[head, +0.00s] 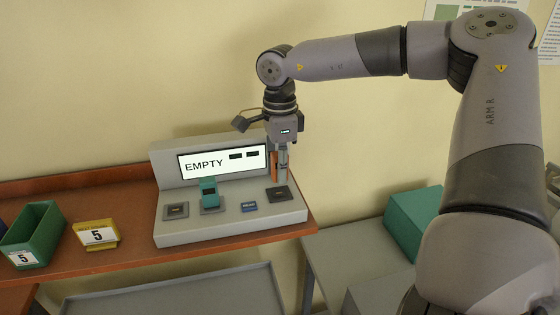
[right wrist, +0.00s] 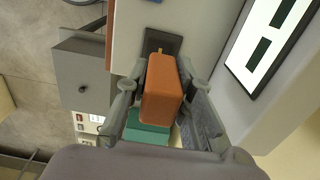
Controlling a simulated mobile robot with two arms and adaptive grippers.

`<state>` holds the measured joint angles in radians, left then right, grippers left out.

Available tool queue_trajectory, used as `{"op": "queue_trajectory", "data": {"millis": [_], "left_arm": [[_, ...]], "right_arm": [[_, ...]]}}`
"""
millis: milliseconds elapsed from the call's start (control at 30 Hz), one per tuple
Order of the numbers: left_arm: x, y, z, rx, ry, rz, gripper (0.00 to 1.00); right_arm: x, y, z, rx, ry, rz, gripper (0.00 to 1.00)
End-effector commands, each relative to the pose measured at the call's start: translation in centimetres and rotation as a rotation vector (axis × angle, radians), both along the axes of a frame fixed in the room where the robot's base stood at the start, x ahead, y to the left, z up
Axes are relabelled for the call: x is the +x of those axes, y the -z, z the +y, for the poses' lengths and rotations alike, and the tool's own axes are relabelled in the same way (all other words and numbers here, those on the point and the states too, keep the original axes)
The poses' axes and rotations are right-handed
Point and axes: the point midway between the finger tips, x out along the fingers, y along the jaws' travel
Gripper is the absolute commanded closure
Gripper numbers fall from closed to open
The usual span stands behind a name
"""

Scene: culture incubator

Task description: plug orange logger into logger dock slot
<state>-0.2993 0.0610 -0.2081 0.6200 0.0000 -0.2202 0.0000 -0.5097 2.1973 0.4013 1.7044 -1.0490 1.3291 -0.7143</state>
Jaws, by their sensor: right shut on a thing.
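My right gripper (head: 279,170) points down over the right end of the grey logger dock (head: 231,226). It is shut on the orange logger (right wrist: 163,88), which fills the space between the fingers in the right wrist view. In the head view only a narrow orange strip of the logger (head: 274,166) shows beside the fingers. Below it is the dark right-hand slot (head: 279,193) of the dock. In the right wrist view the slot (right wrist: 160,42) shows just beyond the logger, with a small tan connector. The logger appears above the slot; contact cannot be told. My left gripper is out of view.
A teal logger (head: 209,190) stands in another dock slot, and an empty-looking slot (head: 175,211) is at the left. The display (head: 222,162) reads EMPTY. A green bin (head: 35,236) and yellow tag holder (head: 97,235) stand left on the brown shelf (head: 130,255).

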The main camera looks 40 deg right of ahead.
Motion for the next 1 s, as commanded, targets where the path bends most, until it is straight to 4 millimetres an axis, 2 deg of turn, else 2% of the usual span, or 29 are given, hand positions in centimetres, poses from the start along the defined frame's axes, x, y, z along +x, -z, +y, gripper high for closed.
{"op": "queue_trajectory", "data": {"millis": [100, 333, 1000], "left_arm": [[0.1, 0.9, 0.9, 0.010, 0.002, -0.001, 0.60], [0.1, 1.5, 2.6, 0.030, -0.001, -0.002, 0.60], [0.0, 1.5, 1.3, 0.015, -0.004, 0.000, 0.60]], "right_arm": [[0.0, 1.5, 0.0, 0.001, 0.000, 0.000, 1.00], [0.0, 2.7, 0.0, 0.001, -0.001, 0.000, 1.00], [0.0, 2.8, 0.0, 0.000, 0.000, -0.001, 1.00]]}}
